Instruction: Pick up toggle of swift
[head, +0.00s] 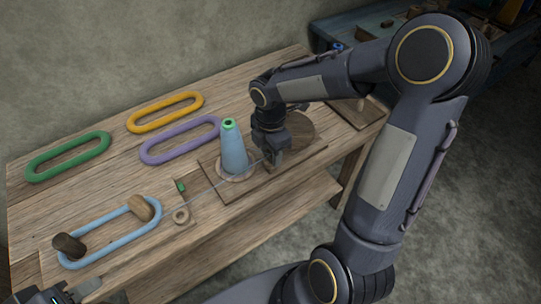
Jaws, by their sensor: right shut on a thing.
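The swift is two wooden pegs, a dark one (68,246) and a lighter one (140,207), with a light-blue yarn loop (107,236) around them. A thin pale thread (215,188) runs from near a small wooden ring (181,215) to my right gripper (277,164). My right gripper points down just right of the blue cone (233,152) and is shut on the toggle at the thread's end. The toggle is hidden by the fingers.
Green (67,157), orange (165,112) and purple (180,140) yarn loops lie at the back of the wooden table (112,180). A small green piece (181,186) stands near the ring.

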